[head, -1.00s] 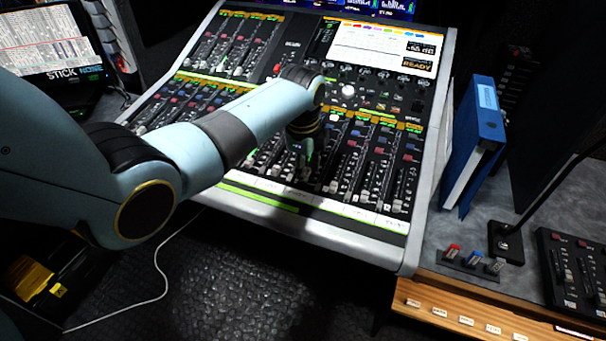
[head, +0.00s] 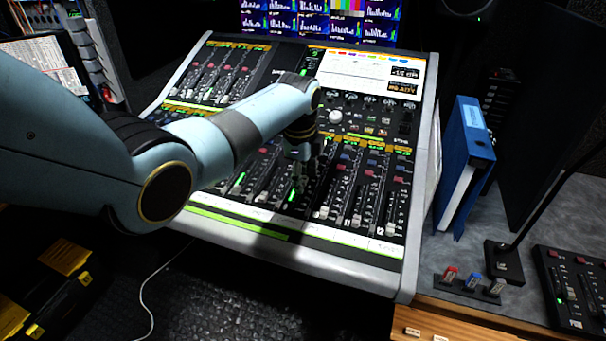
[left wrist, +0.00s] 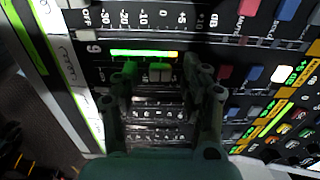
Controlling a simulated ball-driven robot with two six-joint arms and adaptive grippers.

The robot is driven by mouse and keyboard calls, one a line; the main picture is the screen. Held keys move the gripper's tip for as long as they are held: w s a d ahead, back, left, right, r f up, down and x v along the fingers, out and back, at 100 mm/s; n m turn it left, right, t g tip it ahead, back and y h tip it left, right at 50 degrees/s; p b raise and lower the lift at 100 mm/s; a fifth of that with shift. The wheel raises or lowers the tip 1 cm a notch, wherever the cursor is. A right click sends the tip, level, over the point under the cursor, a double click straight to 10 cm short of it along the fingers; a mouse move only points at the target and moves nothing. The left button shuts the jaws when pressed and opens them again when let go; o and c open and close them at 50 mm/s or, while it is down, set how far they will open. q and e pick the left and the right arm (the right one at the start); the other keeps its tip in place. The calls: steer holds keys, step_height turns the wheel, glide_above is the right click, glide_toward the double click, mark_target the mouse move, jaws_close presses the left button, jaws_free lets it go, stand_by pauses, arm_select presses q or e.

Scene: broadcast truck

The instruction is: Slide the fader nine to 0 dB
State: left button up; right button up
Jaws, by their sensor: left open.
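My left gripper (head: 299,178) is over the fader bank of the mixing console (head: 290,247). In the left wrist view my left gripper (left wrist: 161,70) is open, with one finger on each side of a pale, green-tinted fader cap (left wrist: 160,73). The strip there bears the label 9 (left wrist: 93,47), so this looks like fader nine. The cap sits partway along its slot, level with the upper middle of the printed dB scale (left wrist: 150,16). Whether the fingers touch the cap I cannot tell. My right gripper is not in view.
Other fader caps stand close on both sides, such as the one on strip 12 (head: 391,227). A small readout (head: 405,73) shows on the console's screen. A blue binder (head: 470,145) and a desk microphone base (head: 503,262) stand to the right.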

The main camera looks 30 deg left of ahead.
arm_select(q)
step_height(320, 180, up, 12)
steer(key=s, duration=0.1)
steer(key=shift+s+d, duration=0.2)
steer(key=shift+s, duration=0.1)
steer(key=shift+f, duration=0.1)
stand_by(0.3)
